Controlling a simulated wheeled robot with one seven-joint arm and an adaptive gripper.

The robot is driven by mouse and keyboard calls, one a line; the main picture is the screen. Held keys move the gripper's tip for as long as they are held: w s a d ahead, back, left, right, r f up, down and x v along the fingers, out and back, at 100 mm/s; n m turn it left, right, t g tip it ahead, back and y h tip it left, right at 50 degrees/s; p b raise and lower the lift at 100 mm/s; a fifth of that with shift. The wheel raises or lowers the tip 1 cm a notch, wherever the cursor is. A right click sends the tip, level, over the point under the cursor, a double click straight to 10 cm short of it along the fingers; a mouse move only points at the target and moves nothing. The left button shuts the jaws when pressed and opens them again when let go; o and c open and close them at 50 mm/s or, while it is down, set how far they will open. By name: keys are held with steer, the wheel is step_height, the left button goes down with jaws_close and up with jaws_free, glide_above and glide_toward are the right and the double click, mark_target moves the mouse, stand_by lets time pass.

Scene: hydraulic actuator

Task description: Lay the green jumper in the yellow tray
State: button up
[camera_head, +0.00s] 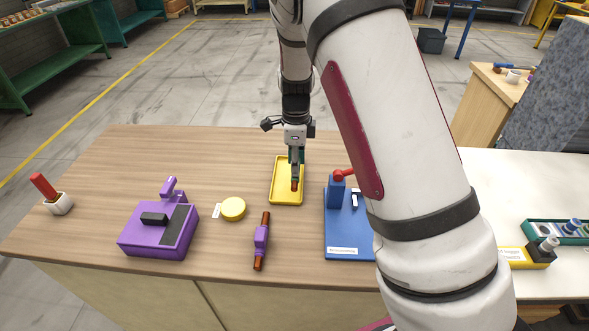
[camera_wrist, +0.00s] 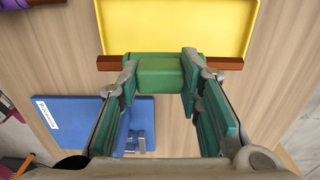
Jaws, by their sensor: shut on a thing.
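The green jumper (camera_wrist: 160,75) has a green block in its middle and brown ends. My gripper (camera_wrist: 160,80) is shut on the green middle, with one finger on each side. In the head view my gripper (camera_head: 296,168) points down over the yellow tray, and a brown end of the jumper (camera_head: 294,185) shows below the fingers. The yellow tray (camera_head: 278,194) lies on the wooden table. In the wrist view the jumper lies across the near edge of the tray (camera_wrist: 175,25). I cannot tell whether the jumper touches the tray.
A blue fixture (camera_head: 345,236) with a red knob stands right of the tray, partly behind my arm. A purple jumper (camera_head: 261,238), a yellow disc (camera_head: 233,208) and a purple device (camera_head: 150,238) lie to the left. Bare table lies behind them.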

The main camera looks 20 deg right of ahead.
steer(key=shift+w, duration=0.3)
steer(key=shift+w+f, duration=0.2)
steer(key=shift+f, duration=1.6)
steer(key=shift+f, duration=0.15)
steer(key=o, duration=1.3)
steer(key=shift+c, duration=0.2)
